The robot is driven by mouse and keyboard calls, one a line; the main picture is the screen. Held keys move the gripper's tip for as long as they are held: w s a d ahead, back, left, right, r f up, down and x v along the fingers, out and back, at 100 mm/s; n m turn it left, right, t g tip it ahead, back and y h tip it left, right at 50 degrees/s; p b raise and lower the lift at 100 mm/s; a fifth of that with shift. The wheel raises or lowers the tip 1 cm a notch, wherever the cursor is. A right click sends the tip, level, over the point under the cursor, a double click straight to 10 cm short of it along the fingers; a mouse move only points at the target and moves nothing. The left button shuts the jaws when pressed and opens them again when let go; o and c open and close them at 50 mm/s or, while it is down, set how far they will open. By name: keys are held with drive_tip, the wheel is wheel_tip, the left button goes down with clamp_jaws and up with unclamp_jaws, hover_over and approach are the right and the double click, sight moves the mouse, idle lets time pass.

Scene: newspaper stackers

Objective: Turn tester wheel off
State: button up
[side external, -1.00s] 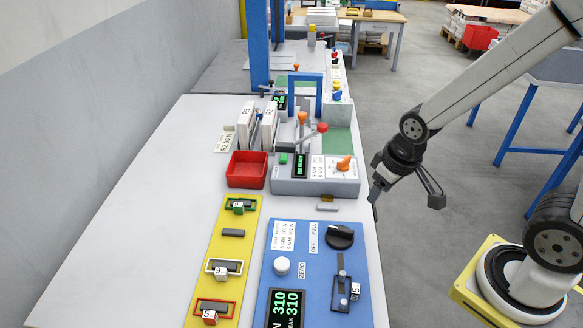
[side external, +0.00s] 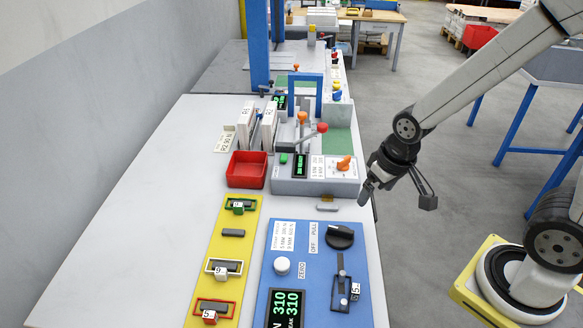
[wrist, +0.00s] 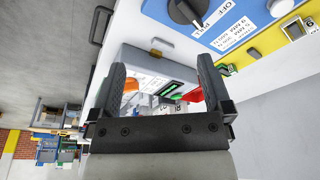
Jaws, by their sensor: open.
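The tester is a blue panel (side external: 300,262) with a lit display reading 310 (side external: 287,303). Its black round wheel (side external: 340,236) sits at the panel's upper right, beside the labels OFF and PULL. The wheel also shows in the wrist view (wrist: 186,10) at the top edge, partly cut off. I cannot tell its exact setting. My gripper (side external: 397,197) is open and empty, in the air beyond the table's right edge, to the right of and farther back than the wheel. In the wrist view, my two fingers (wrist: 160,68) stand wide apart with nothing between them.
A grey tester box (side external: 315,180) with an orange knob (side external: 344,163) and levers stands behind the blue panel. A red bin (side external: 247,170) and a yellow strip (side external: 233,252) with several small blocks lie to the left. The table's left side is clear.

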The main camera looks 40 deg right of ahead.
sight(341, 229)
drive_tip(key=shift+w+a+f+m+g, duration=0.4)
drive_tip(key=shift+w+a+f+m, duration=0.35)
drive_tip(key=shift+m, duration=1)
drive_tip(key=shift+w+a+f+m+g, duration=0.4)
drive_tip(key=shift+w+a+f+m, duration=0.35)
drive_tip(key=shift+m, duration=1.05)
drive_tip(key=shift+w+a+f+m+g, duration=0.4)
drive_tip(key=shift+w+a+f+m, duration=0.3)
drive_tip(key=shift+m, duration=1.05)
drive_tip(key=shift+s+a, duration=0.1)
drive_tip(key=shift+s, duration=0.05)
drive_tip(key=shift+f, duration=3.8)
drive_tip(key=c, duration=0.9)
